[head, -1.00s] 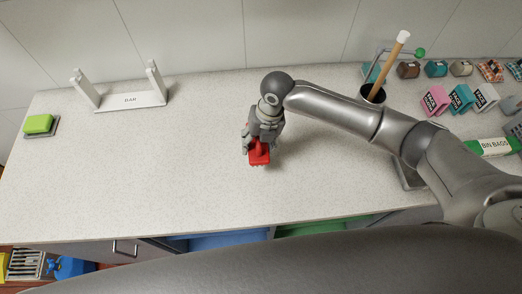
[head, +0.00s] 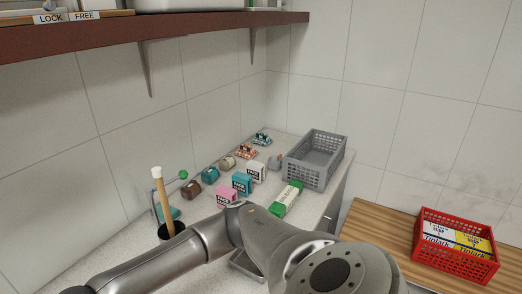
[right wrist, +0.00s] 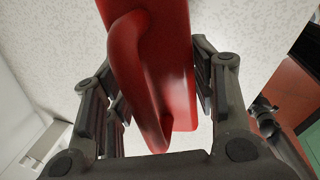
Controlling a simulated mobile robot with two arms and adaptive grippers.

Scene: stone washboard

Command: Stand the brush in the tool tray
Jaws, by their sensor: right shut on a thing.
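A red brush (right wrist: 150,70) with a looped handle fills the middle of the right wrist view. My right gripper (right wrist: 158,85) is shut on it, with dark fingers on both sides. The bristles are hidden in this view. In the head view only my right arm shows; its gripper and the brush are out of frame at the lower left. A low grey tray (head: 245,263) on the counter is mostly hidden behind my arm; I cannot tell whether it is the tool tray. My left gripper is not in view.
Pink (head: 227,196), teal (head: 242,183) and white boxes (head: 257,171), a bin bag roll box (head: 286,199) and a grey crate (head: 312,170) stand along the counter. A red crate (head: 455,262) sits on a wooden surface at right.

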